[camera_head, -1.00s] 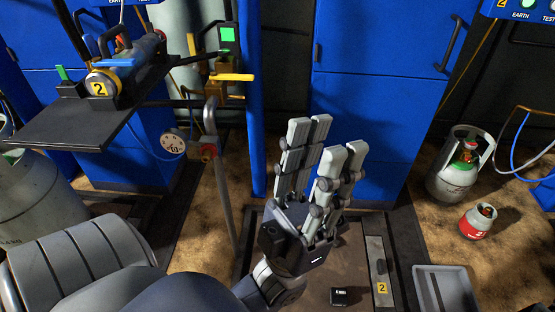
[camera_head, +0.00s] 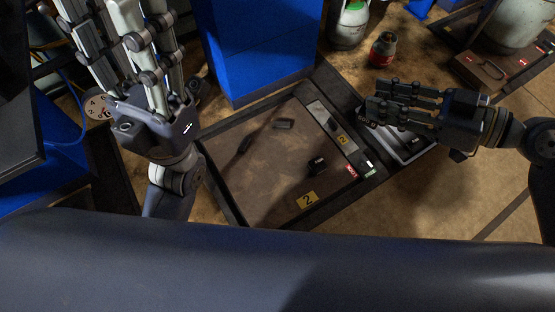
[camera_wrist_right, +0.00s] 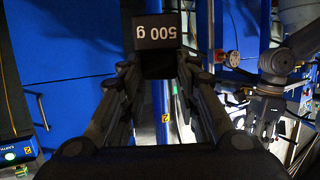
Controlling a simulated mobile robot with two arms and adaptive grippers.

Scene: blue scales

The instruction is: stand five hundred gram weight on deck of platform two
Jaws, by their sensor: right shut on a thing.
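A dark block-shaped weight marked 500 g (camera_wrist_right: 165,30) is between the fingertips of my right gripper in the right wrist view. In the head view my right gripper (camera_head: 376,105) comes in from the right, shut on the weight, which is mostly hidden there among the fingers. It is right of platform two (camera_head: 265,180), a low platform with a brown deck and a yellow 2 label, over a grey tray. My left gripper (camera_head: 112,20) is at the upper left with its fingers spread and empty, left of the platform; its tips reach the picture's top edge.
The grey tray (camera_head: 418,150) lies beside the platform. A red and grey bottle (camera_head: 383,50) and a blue cabinet (camera_head: 258,50) stand behind. Much of the deck is bare.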

